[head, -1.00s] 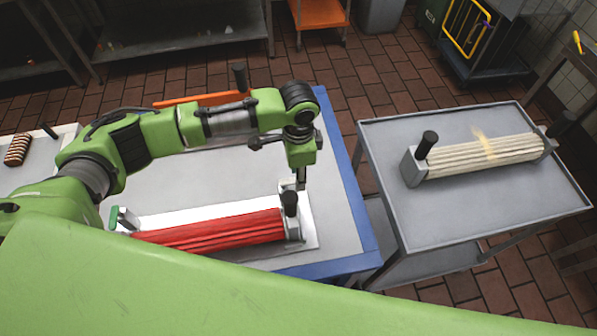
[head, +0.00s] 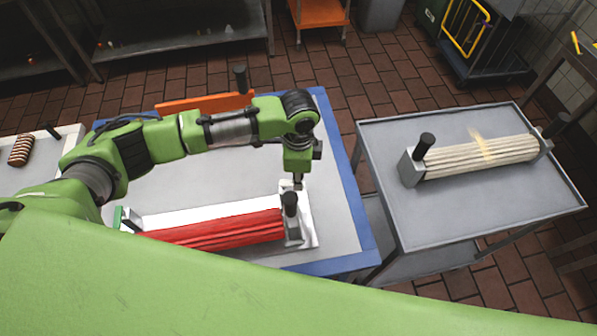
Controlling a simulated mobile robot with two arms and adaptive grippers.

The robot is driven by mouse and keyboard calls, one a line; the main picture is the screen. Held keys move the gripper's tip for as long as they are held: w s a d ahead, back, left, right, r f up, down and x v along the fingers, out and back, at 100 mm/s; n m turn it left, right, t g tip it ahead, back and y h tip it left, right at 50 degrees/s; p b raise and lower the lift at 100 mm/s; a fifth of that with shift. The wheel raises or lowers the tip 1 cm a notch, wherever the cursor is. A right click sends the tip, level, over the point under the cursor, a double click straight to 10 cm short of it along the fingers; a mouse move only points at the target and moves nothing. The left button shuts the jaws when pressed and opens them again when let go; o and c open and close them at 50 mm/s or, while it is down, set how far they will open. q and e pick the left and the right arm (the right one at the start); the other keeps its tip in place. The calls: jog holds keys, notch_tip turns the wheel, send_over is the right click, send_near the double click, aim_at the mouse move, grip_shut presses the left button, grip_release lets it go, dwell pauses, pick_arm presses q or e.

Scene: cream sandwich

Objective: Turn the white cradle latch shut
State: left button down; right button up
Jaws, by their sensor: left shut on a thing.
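The white cradle (head: 212,216) lies on the blue-edged table and holds a bundle of red sticks (head: 215,232) with a grey end block and black handle at its right end. My left gripper (head: 298,184) points down at the cradle's back right corner. It is shut on the small white latch (head: 289,187) there, which is mostly hidden by the fingers. The latch's exact angle is too small to tell. My right gripper is not in view.
A grey cart (head: 480,215) at the right carries a bundle of pale sticks (head: 480,158) between end blocks with black handles. An orange board (head: 203,104) stands at the table's back. A brown ribbed roll (head: 20,150) lies far left. The table (head: 240,178) behind the cradle is clear.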

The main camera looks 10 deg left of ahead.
pick_arm(q)
jog(key=shift+s+a+r+m+p, duration=0.1)
jog(key=shift+s+a+m+p, duration=0.5)
jog(key=shift+m, duration=1.9)
jog(key=shift+s+a+f+m+p, duration=0.2)
jog(key=shift+s+m+p, duration=0.7)
jog(key=shift+m, duration=1.6)
jog(key=shift+s+a+r+m+p, duration=0.2)
jog(key=shift+s+a+m+p, duration=0.55)
jog(key=shift+m, duration=1.75)
jog(key=shift+w+d, duration=0.2)
jog(key=shift+d, duration=0.1)
jog(key=c, duration=2)
grip_release()
jog(key=shift+s, duration=0.1)
